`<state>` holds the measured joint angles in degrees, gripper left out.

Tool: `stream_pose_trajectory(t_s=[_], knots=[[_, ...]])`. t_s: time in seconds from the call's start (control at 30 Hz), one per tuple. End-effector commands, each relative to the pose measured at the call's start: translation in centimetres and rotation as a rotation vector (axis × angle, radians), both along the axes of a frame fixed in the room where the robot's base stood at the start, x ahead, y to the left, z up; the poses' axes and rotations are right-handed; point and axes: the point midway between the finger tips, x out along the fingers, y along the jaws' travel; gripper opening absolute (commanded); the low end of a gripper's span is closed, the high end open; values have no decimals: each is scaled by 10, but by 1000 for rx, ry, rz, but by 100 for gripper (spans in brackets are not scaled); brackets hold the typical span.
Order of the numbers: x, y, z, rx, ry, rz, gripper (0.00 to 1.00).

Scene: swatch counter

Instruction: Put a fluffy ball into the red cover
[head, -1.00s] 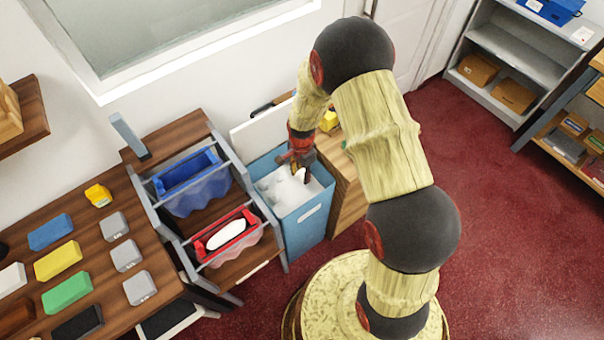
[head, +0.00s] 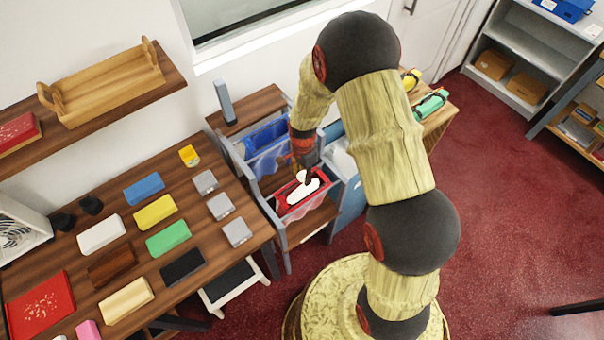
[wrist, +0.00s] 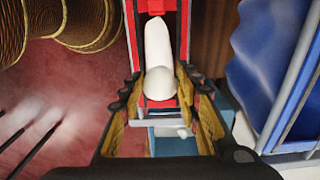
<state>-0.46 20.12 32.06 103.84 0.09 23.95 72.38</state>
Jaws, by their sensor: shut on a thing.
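The red cover (head: 283,200) is a red-rimmed holder in a grey rack, left of the blue bin. A long white piece (head: 301,193) lies inside it. In the wrist view the red cover (wrist: 184,40) and the white piece (wrist: 157,42) lie straight ahead of the fingers. My gripper (head: 304,178) is over the red cover. In the wrist view my gripper (wrist: 162,92) is shut on a white fluffy ball (wrist: 160,84), which overlaps the near end of the white piece. I cannot tell whether the ball touches it.
A blue cover (head: 262,136) hangs in the rack behind the red one. The blue bin (head: 349,205) stands at the right, partly hidden by my arm. A wooden table (head: 205,262) with several coloured blocks is at the left.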

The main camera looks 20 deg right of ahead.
Motion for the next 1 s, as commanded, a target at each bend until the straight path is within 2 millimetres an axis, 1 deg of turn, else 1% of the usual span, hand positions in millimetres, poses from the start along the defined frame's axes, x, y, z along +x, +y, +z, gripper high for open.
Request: stream_pose_trajectory(t_s=[0.27,0.7,0.83,1.0], knots=[[-1,0,-12,0,2,0,25],[-1,0,-52,0,2,0,25],[0,0,-58,0,1,0,25],[0,0,-58,0,1,0,25]])
